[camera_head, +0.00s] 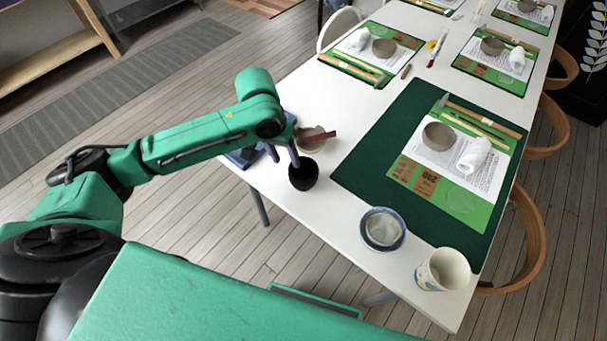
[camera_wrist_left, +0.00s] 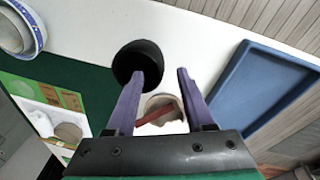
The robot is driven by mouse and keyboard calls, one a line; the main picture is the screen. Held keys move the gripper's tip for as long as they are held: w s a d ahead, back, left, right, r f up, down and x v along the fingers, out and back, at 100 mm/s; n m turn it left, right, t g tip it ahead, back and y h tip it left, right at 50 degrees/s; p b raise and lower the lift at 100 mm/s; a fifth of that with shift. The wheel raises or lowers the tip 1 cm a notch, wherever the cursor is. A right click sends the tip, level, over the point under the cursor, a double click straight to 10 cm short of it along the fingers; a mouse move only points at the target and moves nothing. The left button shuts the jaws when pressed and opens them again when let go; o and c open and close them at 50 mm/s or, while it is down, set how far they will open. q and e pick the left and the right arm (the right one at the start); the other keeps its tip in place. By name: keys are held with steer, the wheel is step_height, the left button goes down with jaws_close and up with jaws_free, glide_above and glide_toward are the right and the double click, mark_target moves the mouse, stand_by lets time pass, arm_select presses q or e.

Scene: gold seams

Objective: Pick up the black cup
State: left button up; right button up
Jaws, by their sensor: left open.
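The black cup (camera_head: 303,177) stands upright on the white table near its left edge. My left gripper (camera_head: 284,157) is open, with its purple fingers pointing down beside the cup. In the left wrist view the black cup (camera_wrist_left: 138,56) lies ahead of the left-hand finger, whose tip overlaps its lower rim. The gap between the fingertips (camera_wrist_left: 160,73) is empty and lies to the right of most of the cup. I cannot tell whether the finger touches the cup. My right gripper is not in view.
A brownish bowl with a red stick (camera_head: 310,138) stands just behind the cup. A blue tray (camera_wrist_left: 262,85) lies near the table edge. A blue-rimmed bowl (camera_head: 383,229) and a patterned paper cup (camera_head: 443,270) stand nearer. A dark green mat (camera_head: 385,135) lies to the right.

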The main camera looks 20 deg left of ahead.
mark_target(292, 170)
arm_select(q)
steer(key=f, duration=0.4)
steer(key=w+d+f, duration=0.1)
steer(key=f, duration=0.2)
steer(key=shift+w+d, duration=0.1)
jaws_close()
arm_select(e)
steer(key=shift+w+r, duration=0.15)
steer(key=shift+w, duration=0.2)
arm_select(q)
steer(key=shift+r, duration=0.1)
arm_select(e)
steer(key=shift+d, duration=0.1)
